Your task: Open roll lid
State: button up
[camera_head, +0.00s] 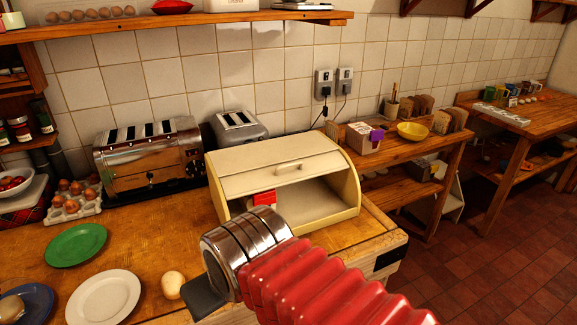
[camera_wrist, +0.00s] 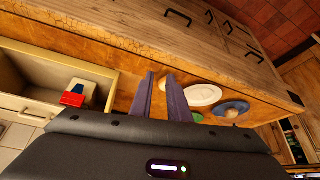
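The cream bread box (camera_head: 349,200) stands on the wooden counter against the tiled wall. Its roll lid (camera_head: 270,165) is raised part of the way, with the light handle (camera_head: 289,169) on its front and a wide gap beneath. A red and white item (camera_head: 264,199) lies inside; the wrist view shows it red, white and blue (camera_wrist: 74,97). The lid handle is at the left of the wrist view (camera_wrist: 22,115). My gripper (camera_wrist: 160,75) is slightly open and empty, with a narrow gap between its fingers. It is in front of the box, apart from the handle.
A chrome toaster (camera_head: 150,156) and a smaller toaster (camera_head: 238,126) stand left of and behind the box. A green plate (camera_head: 76,245), a white plate (camera_head: 104,298) and a round pale item (camera_head: 173,284) lie on the counter. A shelf (camera_head: 180,22) hangs above.

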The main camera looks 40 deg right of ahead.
jog(key=w+d+m+t+h, duration=0.25)
jog(key=w+d+m, duration=0.25)
jog(key=w+d, duration=0.4)
jog(key=m+t+h, duration=0.3)
jog(key=m+t, duration=0.7)
jog(key=m, duration=0.6)
send_near(290, 165)
jog(key=s, duration=0.3)
jog(key=shift+s+a+g, duration=0.15)
jog(key=shift+a+g, duration=0.1)
jog(key=x, duration=1.4)
jog(key=shift+a+f, duration=0.1)
jog(key=shift+a, duration=0.05)
jog(key=shift+c, duration=0.6)
